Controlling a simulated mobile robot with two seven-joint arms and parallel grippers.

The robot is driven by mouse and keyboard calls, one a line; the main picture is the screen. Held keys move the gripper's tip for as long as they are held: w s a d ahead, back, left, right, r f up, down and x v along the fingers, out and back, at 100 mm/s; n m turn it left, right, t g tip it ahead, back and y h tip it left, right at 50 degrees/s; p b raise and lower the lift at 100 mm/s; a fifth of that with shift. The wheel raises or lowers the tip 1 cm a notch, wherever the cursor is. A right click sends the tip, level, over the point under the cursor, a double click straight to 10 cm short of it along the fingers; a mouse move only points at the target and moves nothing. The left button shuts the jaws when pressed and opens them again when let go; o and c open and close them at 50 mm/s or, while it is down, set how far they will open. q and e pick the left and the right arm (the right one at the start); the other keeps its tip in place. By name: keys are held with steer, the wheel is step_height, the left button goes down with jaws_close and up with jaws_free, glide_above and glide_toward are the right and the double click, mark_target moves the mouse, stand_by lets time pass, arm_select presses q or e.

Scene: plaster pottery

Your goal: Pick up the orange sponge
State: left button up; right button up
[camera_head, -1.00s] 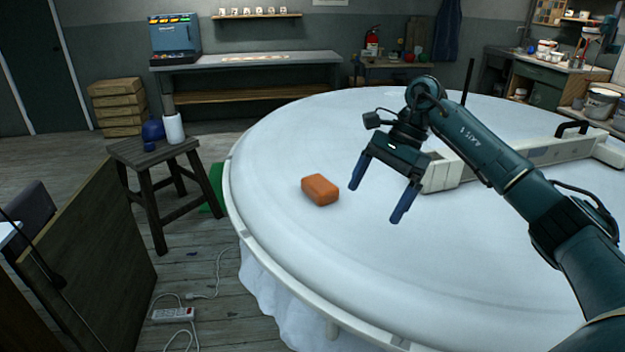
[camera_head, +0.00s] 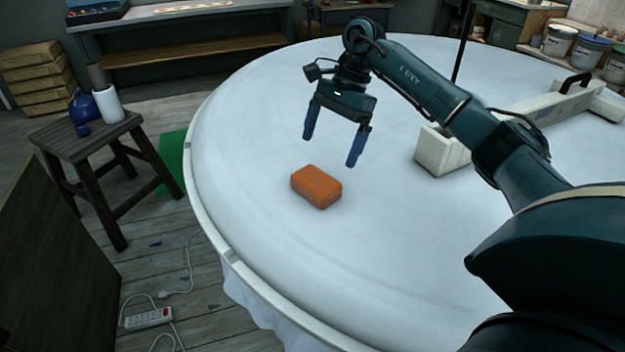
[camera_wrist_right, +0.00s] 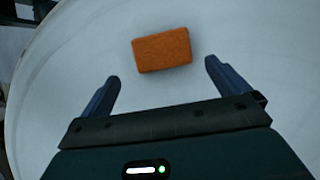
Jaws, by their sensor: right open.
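The orange sponge (camera_head: 316,187) is a rounded block lying flat on the white round table (camera_head: 400,262), near its left side. My right gripper (camera_head: 331,150) is open and empty, fingers pointing down, above and just behind the sponge in the head view. In the right wrist view the sponge (camera_wrist_right: 162,50) lies ahead of the two spread blue fingertips (camera_wrist_right: 163,72), roughly centred between them and not touched. My left gripper is not in view.
A white beam-like piece (camera_head: 520,115) with a black handle lies on the table to the right of my gripper. A wooden stool (camera_head: 80,140) with a blue round pot and white cylinder stands left of the table. The table around the sponge is clear.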

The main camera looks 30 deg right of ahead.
mark_target(316, 178)
steer(key=p+x, duration=0.2)
steer(key=x, duration=0.7)
steer(key=shift+w+a, duration=0.1)
steer(key=shift+a, duration=0.05)
steer(key=shift+c, duration=0.2)
steer(key=c, duration=0.6)
